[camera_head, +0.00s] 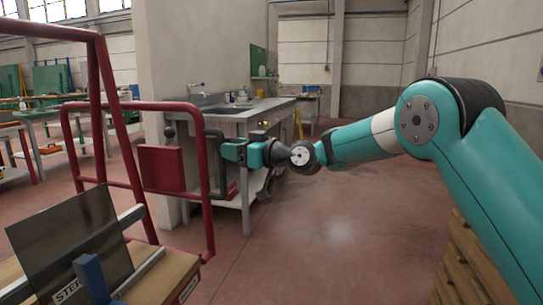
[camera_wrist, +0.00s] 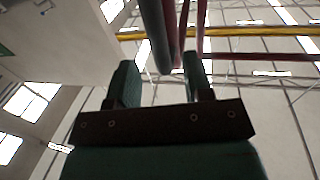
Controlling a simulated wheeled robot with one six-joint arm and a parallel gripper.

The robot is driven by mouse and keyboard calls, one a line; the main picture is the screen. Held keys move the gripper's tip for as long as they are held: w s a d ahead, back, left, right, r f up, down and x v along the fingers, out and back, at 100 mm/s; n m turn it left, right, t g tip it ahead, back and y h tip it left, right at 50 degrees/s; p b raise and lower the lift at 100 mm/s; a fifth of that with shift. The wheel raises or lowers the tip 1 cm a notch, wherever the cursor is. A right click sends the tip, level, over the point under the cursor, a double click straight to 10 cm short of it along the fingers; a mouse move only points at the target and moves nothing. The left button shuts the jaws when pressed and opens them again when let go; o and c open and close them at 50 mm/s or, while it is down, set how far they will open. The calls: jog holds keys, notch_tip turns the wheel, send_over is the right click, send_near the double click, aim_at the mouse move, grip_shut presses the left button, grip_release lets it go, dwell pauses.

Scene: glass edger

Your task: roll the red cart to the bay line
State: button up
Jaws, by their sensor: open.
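The red cart (camera_head: 208,215) is a tubular red frame at the left of the head view, with a red box (camera_head: 161,168) on it. A dark upright handle bar (camera_head: 221,182) stands at its right side. My gripper (camera_head: 226,151) is at this bar, its fingers pointing left toward the cart. In the wrist view, my gripper (camera_wrist: 160,75) is open, and the dark bar (camera_wrist: 157,30) shows between the fingers, with a gap visible at the right finger. I cannot tell whether a finger touches it. Red tubes (camera_wrist: 184,35) show beyond. I cannot make out a bay line.
A dark glass pane (camera_head: 70,240) leans over a wooden block (camera_head: 165,275) at front left. A sink bench (camera_head: 245,115) stands behind my gripper. Stacked wood (camera_head: 465,260) is at lower right. The red floor (camera_head: 330,230) in the middle is clear.

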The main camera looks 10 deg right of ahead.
jog(key=v, duration=1.1)
jog(key=shift+b, duration=0.35)
jog(key=s+a+f+g+h, duration=0.25)
jog(key=s+g+h, duration=0.3)
jog(key=s, duration=1.25)
jog(key=s+d+f+m+g+h, duration=0.2)
jog(key=s+d+f+h, duration=0.15)
jog(key=s, duration=0.65)
jog(key=s+d+f+m+g+h, duration=0.25)
jog(key=s+d+f, duration=0.2)
jog(key=s, duration=0.55)
notch_tip(320, 180, up, 26)
jog(key=p, duration=2.5)
jog(key=shift+w+d+y, duration=0.3)
jog(key=shift+y, duration=0.05)
